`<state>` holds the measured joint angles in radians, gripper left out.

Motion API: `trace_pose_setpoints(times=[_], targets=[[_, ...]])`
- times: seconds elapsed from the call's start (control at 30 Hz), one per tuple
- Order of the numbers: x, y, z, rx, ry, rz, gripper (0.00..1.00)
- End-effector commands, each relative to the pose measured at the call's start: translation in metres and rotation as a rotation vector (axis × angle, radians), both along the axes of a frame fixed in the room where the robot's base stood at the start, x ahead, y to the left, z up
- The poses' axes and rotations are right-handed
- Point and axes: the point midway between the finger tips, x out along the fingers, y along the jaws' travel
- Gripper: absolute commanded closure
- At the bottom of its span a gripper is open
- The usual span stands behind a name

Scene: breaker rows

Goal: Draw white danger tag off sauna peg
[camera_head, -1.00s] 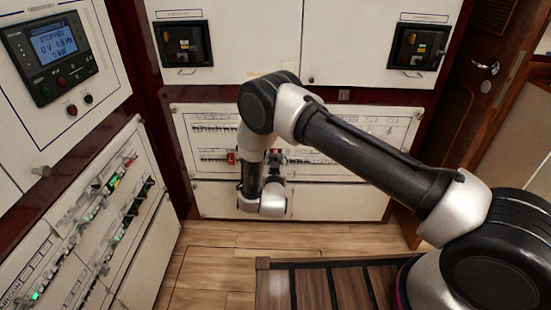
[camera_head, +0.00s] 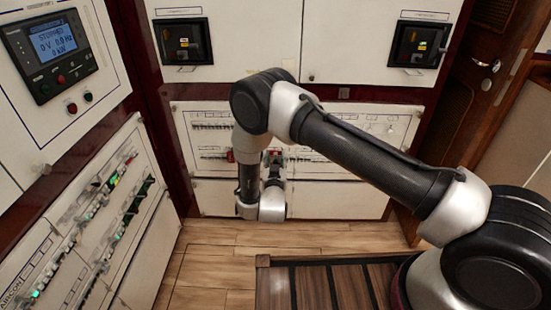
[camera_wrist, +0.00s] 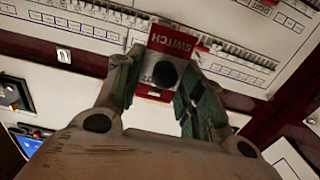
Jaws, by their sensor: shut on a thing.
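In the wrist view a red and white tag (camera_wrist: 172,42) with the word SWITCH on its red band sits between the fingers of my gripper (camera_wrist: 163,76). The jaws are shut on it. A round black knob-like thing (camera_wrist: 165,74) covers the tag's middle; I cannot tell whether it is the peg's end. Whether the tag still hangs on a peg is hidden. In the head view my arm reaches down to the low breaker panel (camera_head: 350,135), and its wrist hides most of the gripper and tag.
Another red tag (camera_head: 230,156) shows on the panel left of my wrist. Breaker rows (camera_wrist: 110,15) run close behind the tag in the wrist view. A side panel with a display (camera_head: 54,48) stands at left, and a wooden door (camera_head: 485,75) at right. The floor (camera_head: 215,240) below is clear.

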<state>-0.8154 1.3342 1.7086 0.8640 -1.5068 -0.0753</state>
Motion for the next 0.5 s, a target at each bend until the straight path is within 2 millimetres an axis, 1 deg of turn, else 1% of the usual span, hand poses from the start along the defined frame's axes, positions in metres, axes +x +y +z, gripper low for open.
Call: trace_pose_setpoints(times=[0.27, 0.5], targets=[[-0.010, 0.001, 0.000, 0.000, 0.000, 0.002, 0.75], [-0.031, 0.002, 0.000, -0.001, 0.000, 0.003, 0.75]])
